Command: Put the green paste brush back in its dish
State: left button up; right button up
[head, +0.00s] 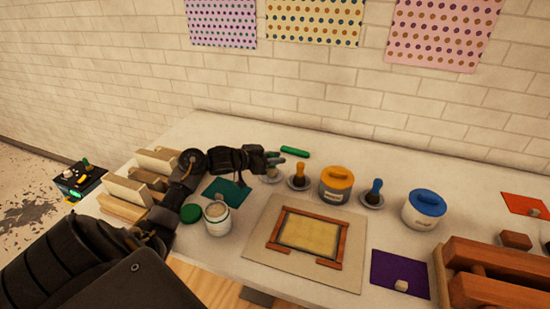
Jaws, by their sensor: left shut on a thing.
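My left gripper (277,159) is shut at the back of the table, just above a small grey dish (271,177). What it grips is mostly hidden by its dark fingers; it appears to be the green paste brush. I cannot tell whether the brush touches the dish. The dish is left of two similar dishes, which hold an orange brush (299,172) and a blue brush (376,188), both upright. My right gripper is not in view.
An open white jar (217,217) stands near a green lid (190,213). Orange-lidded (337,183) and blue-lidded (424,209) jars stand right. A wooden frame (309,238) lies on a board in the middle.

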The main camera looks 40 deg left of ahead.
pick_arm(q)
jog(key=shift+f, duration=0.4)
dwell(0.4)
jog(key=o, duration=1.1)
jog(key=shift+c, duration=0.2)
jog(key=shift+o, duration=0.4)
jog(key=o, duration=0.4)
jog(key=shift+r, duration=0.15)
notch_tip(320, 180, up, 9)
jog(key=p, duration=0.9)
